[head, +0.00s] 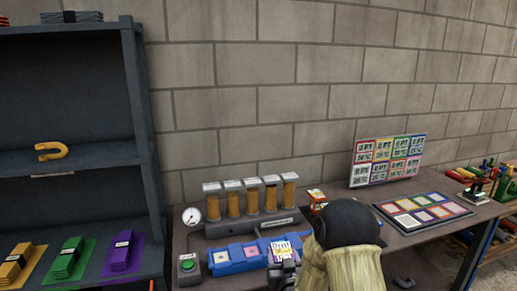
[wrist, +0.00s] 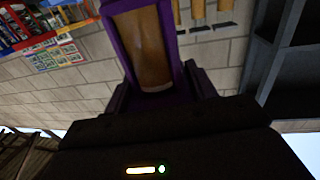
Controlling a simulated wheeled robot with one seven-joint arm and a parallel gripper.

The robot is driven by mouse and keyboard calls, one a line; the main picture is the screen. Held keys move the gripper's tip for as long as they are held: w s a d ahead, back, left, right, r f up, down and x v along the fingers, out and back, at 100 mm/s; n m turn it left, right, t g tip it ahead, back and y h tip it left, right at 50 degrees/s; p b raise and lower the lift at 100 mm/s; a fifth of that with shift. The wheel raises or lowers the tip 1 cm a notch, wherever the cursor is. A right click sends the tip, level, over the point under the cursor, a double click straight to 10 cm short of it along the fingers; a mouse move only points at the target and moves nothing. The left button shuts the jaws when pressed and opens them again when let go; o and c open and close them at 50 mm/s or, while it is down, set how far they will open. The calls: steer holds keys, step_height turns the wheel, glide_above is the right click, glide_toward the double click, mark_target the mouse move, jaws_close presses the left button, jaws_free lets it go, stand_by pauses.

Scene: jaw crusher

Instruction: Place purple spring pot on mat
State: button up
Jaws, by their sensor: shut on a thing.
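My gripper (head: 284,272) is at the bottom centre of the head view, partly hidden by my arm. It is shut on the purple spring pot, which fills the top middle of the wrist view (wrist: 150,48) with purple sides and a brown, amber-like middle. In the head view, a white label with dark print (head: 284,248) shows just above the gripper, in front of the bench's back part. A dark mat (head: 379,208) with several coloured squares lies on the bench to the right. The pot is apart from this mat. The fingertips are dark in the wrist view.
A blue tray (head: 226,269) with square places lies left of my gripper, before a row of amber tubes (head: 252,197). A sign board (head: 388,160) stands behind the mat. A dark shelf (head: 135,110) stands left, with yellow, green and purple stacks.

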steer(key=s+d+f+m+h+p, duration=0.1)
steer(key=s+d+f+h+p, duration=0.1)
steer(key=d, duration=0.6)
step_height(320, 180, down, 2)
steer(key=shift+s+f+p, duration=0.2)
steer(key=shift+s+p, duration=0.1)
steer(key=shift+s, duration=0.55)
steer(key=shift+s+d, duration=0.1)
steer(key=shift+d, duration=0.2)
steer(key=shift+a, duration=0.15)
